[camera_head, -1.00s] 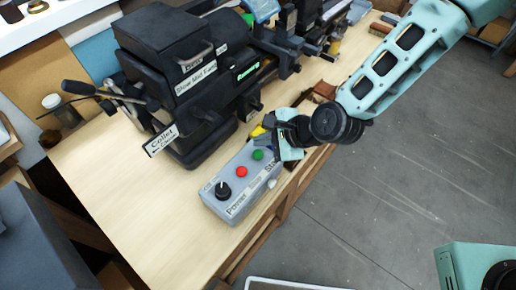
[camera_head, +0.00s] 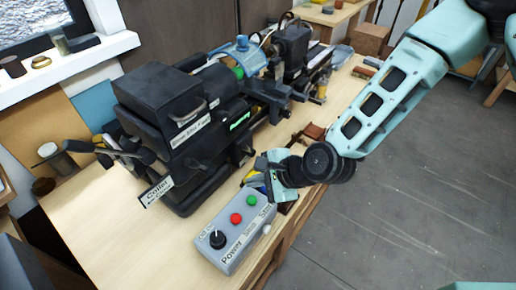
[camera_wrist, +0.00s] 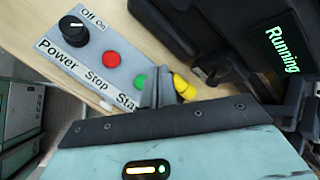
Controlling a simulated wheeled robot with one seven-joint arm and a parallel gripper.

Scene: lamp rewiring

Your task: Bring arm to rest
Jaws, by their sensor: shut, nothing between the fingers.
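My gripper (camera_head: 258,182) is beside the far end of a grey control box (camera_head: 236,234), near its green button (camera_head: 252,200). The box has a black knob, a red button (camera_head: 236,218) and labels reading Power, Stop and Start. In the wrist view my fingers (camera_wrist: 160,88) are closed together and empty, just right of the green button (camera_wrist: 140,81), partly over the Start label. I cannot tell whether they touch the box. My arm (camera_head: 395,90) reaches in from the upper right.
A black lathe (camera_head: 165,125) stands left of my gripper; its green display (camera_wrist: 282,50) reads "Running". A yellow item (camera_wrist: 185,87) lies close beyond the fingertips. The wooden bench (camera_head: 105,215) holds all this. Open grey floor (camera_head: 400,220) is to the right.

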